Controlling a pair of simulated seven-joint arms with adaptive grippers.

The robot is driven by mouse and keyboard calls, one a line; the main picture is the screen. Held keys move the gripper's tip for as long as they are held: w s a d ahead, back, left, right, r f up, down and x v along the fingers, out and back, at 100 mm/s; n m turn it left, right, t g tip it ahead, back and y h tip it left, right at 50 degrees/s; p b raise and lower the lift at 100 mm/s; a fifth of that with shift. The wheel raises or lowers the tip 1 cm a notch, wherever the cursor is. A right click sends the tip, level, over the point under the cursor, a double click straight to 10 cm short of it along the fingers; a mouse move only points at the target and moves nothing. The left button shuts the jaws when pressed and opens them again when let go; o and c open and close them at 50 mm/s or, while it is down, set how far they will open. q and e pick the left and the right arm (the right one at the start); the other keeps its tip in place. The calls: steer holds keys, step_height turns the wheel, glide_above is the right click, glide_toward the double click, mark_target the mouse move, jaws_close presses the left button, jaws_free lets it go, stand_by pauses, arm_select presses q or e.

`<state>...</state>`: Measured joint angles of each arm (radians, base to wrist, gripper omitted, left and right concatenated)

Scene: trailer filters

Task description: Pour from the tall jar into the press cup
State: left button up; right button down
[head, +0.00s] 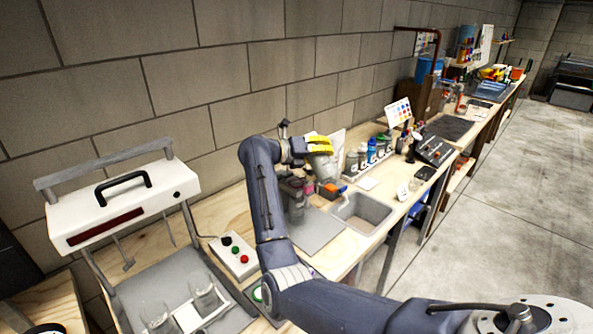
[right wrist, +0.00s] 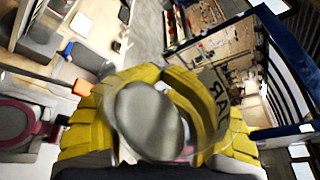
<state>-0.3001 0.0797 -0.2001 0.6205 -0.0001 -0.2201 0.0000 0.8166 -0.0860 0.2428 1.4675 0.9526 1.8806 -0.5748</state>
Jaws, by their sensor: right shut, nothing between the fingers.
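My right gripper (head: 319,145) has yellow fingers and is over the bench by the wall, beside a pale upright pouch (head: 335,158). In the right wrist view its yellow fingers (right wrist: 145,100) are close together. A clear round vessel with a grey face (right wrist: 148,120) and partly seen lettering overlaps them there; I cannot tell if it is the tall jar. Clear jars (head: 296,208) stand on a grey mat beside my arm, partly hidden by it. Two clear cups, one here (head: 205,298), stand under the white press head (head: 120,205); which is the press cup is unclear. My left gripper is out of view.
A grey sink (head: 362,212) is set in the bench right of the mat. Several small bottles (head: 372,150) stand behind it. A control box with coloured buttons (head: 235,257) lies between press and mat. The concrete floor at right is clear.

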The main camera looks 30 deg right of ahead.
steer(key=shift+s+n+p, duration=0.15)
steer(key=shift+n+p, duration=0.75)
steer(key=shift+p, duration=0.85)
stand_by(0.6)
steer(key=shift+d+f+n+g+h, duration=0.1)
steer(key=shift+f+n+g+h, duration=0.15)
steer(key=shift+n, duration=0.35)
steer(key=shift+f+n+g+h, duration=0.15)
steer(key=shift+n+h, duration=0.2)
steer(key=shift+n, duration=0.25)
stand_by(2.9)
steer(key=shift+w+n, duration=0.25)
steer(key=shift+n, duration=0.05)
stand_by(1.1)
